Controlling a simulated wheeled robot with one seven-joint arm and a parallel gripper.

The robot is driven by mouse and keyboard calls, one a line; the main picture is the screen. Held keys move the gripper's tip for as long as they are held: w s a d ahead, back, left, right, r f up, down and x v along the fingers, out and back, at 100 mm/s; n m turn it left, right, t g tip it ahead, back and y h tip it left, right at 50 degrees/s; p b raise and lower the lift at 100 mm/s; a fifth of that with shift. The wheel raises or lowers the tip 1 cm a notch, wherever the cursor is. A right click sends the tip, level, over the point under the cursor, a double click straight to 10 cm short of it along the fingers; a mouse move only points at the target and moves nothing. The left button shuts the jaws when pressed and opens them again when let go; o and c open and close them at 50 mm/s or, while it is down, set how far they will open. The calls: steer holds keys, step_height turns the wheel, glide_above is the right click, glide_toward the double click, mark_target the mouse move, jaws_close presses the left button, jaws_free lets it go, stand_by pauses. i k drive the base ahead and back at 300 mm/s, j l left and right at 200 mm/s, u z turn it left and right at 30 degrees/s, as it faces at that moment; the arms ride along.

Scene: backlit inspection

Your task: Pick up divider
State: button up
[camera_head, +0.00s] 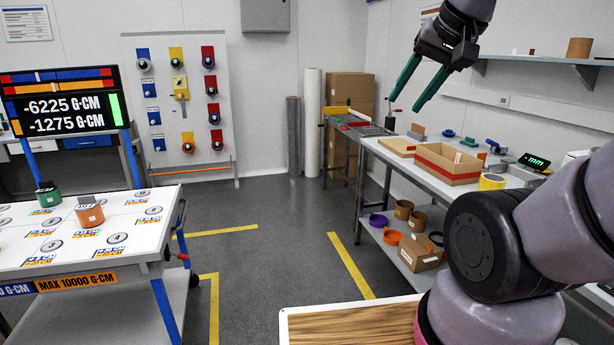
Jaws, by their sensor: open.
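My gripper (405,104) is in the upper right of the head view, with two long green fingers pointing down and to the left. The fingers are apart and nothing is between them. It hangs in the air, and in the picture it is above the right-hand workbench (378,152). I cannot tell for sure which thing is the divider. An open cardboard box (455,178) with red trim stands on that bench, and its inside is only partly visible. A flat brown piece (398,147) lies beside the box to its left.
A white table (120,252) with weights on numbered spots stands at the left. A scale display (60,104) is behind it. Rings and a small box (420,254) sit on the bench's lower shelf. Open grey floor (285,235) with yellow lines lies between.

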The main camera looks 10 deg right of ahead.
mark_target(420, 129)
steer(key=i, duration=2.1)
steer(key=i+j+z, duration=0.1)
steer(key=i+z, duration=0.25)
steer(key=i, duration=0.2)
steer(key=i+j+z, duration=0.3)
steer(key=i, duration=0.25)
steer(key=i+j+z, duration=0.35)
steer(key=i, duration=0.15)
steer(key=i+j+z, duration=0.55)
steer(key=j, duration=0.1)
